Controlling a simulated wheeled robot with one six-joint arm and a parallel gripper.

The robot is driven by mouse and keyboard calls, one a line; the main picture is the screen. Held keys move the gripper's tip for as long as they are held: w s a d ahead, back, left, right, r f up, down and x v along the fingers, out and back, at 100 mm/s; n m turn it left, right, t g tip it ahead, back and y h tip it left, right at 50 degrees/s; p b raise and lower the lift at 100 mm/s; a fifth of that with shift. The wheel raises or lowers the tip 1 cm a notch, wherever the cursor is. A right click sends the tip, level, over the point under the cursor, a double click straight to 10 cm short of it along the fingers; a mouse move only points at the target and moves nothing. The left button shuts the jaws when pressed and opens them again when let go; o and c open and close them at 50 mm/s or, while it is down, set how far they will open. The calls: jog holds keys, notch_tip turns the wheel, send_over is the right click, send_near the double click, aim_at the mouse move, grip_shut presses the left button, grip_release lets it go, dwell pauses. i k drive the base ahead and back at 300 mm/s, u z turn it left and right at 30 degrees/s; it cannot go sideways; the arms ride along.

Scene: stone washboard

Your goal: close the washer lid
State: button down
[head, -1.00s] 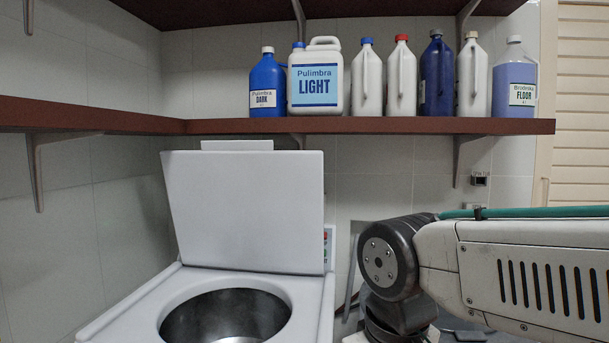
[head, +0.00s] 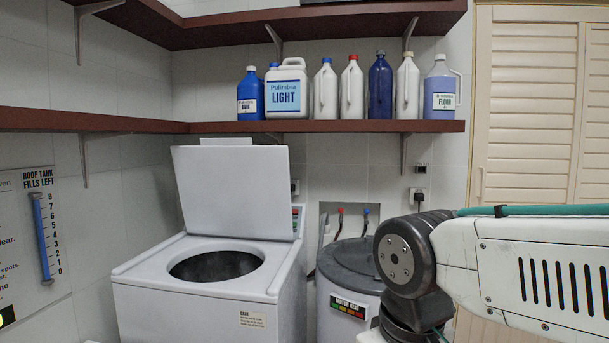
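The white washer (head: 200,298) stands left of centre, with its round dark drum opening (head: 214,265) uncovered on top. Its white lid (head: 236,190) is raised, standing nearly upright and leaning slightly back at the rear of the washer top. A small tab sticks up from the lid's upper edge. My gripper is out of frame; only a part of my arm shows at the right, apart from the washer and lid.
A brown shelf (head: 330,127) with several bottles runs along the wall above the lid. A grey round machine (head: 345,290) stands right of the washer, partly behind my arm. A sign (head: 38,240) hangs on the left wall. Louvred doors (head: 535,110) are at the right.

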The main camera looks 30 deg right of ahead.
aim_at(227, 187)
jog(key=z, duration=0.8)
jog(key=i, duration=1.55)
jog(key=u, duration=0.8)
